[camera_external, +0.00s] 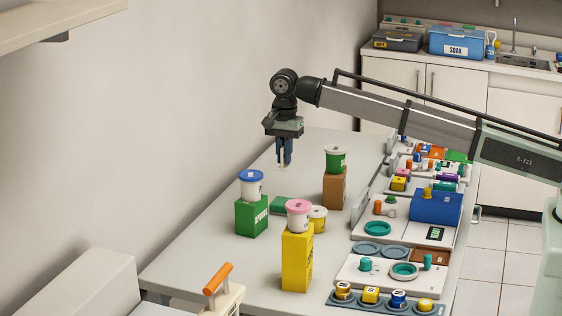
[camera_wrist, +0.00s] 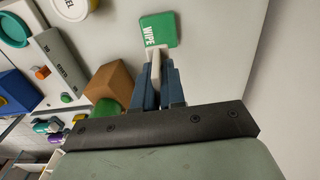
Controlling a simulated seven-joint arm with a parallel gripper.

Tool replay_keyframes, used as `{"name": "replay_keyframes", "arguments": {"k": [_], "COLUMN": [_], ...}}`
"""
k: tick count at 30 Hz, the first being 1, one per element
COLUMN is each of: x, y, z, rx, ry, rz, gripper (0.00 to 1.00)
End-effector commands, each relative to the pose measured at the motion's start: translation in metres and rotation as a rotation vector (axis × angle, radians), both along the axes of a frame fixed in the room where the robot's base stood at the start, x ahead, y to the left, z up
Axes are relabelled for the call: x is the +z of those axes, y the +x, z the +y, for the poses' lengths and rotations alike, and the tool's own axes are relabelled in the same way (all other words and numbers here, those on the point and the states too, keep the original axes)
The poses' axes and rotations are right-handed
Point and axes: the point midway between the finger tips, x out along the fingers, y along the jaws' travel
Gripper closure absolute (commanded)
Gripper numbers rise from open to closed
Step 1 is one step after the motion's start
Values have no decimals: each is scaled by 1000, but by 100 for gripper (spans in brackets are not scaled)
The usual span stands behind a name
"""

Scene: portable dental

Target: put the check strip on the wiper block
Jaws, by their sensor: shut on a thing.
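My gripper (camera_external: 285,160) hangs over the far part of the table, fingers down, well above the surface. It is shut on a thin pale check strip (camera_wrist: 155,57), which sticks out past the fingertips in the wrist view; only its small pale end shows below the fingers in the external view. The wiper block (camera_wrist: 165,29) is a low green block marked WIPE, lying flat on the table. In the external view the wiper block (camera_external: 281,205) is below and nearer than my gripper, partly hidden by the pots in front. The strip's tip overlaps the block's edge in the wrist view, but the strip is held apart above it.
A tall green block (camera_external: 252,216) with a blue-lidded pot, a yellow block (camera_external: 297,262) with a pink-lidded pot and a brown block (camera_external: 334,189) with a green pot stand around the wiper block. Trays of parts line the right side. The left table strip is clear.

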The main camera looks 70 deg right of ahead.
Motion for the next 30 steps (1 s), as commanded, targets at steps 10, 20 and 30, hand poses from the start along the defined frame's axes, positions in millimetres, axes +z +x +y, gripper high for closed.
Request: {"name": "replay_keyframes", "arguments": {"k": [10, 20, 30], "x": [-51, -81, -95], "y": [-1, -1, 0], "z": [0, 0, 0], "rx": [1, 1, 0], "ry": [0, 0, 0], "rz": [1, 1, -1], "gripper": [100, 100, 100]}}
